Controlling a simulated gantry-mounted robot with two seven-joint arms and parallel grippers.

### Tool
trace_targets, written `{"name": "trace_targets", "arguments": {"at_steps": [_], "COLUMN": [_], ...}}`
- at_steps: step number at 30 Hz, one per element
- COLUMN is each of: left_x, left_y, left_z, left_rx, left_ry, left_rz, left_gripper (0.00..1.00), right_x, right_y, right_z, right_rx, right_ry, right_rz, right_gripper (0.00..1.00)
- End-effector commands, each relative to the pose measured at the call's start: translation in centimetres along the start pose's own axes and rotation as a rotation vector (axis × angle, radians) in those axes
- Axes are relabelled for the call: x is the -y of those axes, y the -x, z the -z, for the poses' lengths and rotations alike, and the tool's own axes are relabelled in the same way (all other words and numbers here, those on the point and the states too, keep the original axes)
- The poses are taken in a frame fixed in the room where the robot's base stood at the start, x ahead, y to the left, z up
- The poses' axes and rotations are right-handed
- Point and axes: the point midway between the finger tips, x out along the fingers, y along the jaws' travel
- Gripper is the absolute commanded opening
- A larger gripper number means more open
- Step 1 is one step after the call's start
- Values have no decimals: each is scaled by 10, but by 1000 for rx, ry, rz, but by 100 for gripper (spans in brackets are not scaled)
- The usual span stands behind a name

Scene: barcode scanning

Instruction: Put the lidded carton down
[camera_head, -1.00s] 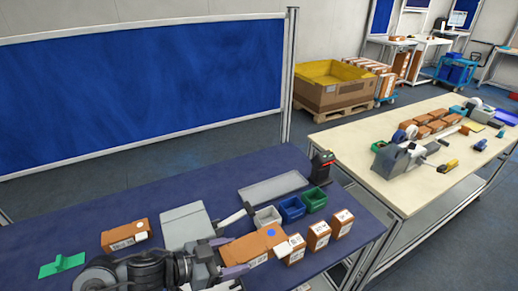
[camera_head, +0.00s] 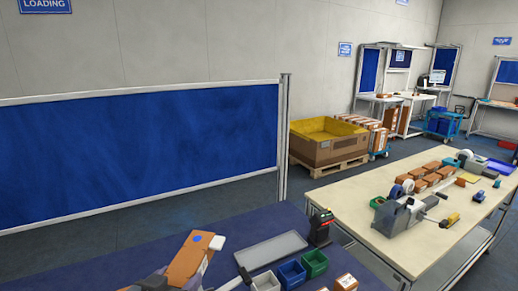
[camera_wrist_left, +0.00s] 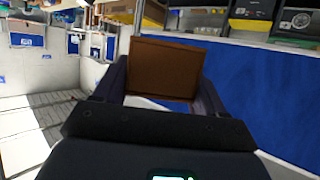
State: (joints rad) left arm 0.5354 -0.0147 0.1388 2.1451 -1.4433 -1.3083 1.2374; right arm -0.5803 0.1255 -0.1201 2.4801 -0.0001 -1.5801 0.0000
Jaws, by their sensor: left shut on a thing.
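The lidded carton (camera_head: 190,261) is orange-brown, with a blue dot on top and a white piece at its far end. It is tilted, at the lower edge of the head view, over the dark blue table. My left gripper (camera_head: 158,285) is shut on its near part and is mostly cut off by the frame. In the left wrist view, the carton (camera_wrist_left: 165,68) shows as a plain brown face between the two dark fingers of my left gripper (camera_wrist_left: 160,88). The carton's underside is hidden. My right gripper is not in view.
A black device (camera_head: 321,226) stands at the far corner. A pale table (camera_head: 400,238) is to the right.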

Motion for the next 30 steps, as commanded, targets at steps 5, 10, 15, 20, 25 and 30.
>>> {"name": "trace_targets", "arguments": {"at_steps": [5,10,15,20,25,30], "left_x": [10,19,28,34,33,22], "left_y": [4,6,8,9,11,11], "left_z": [-5,-8,-13,-17,-13,-12], "left_rx": [3,2,2,0,3,5], "left_ry": [24,33,46,62,63,50], "left_rz": [51,96,144,178,179,137], "left_gripper": [36,36,36,36,36,36], "right_x": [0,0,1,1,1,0], "right_y": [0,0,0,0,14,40], "right_z": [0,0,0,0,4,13], "right_rx": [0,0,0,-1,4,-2], "right_ry": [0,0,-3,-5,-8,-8], "right_rz": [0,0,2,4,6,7], "right_gripper": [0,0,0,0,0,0]}}
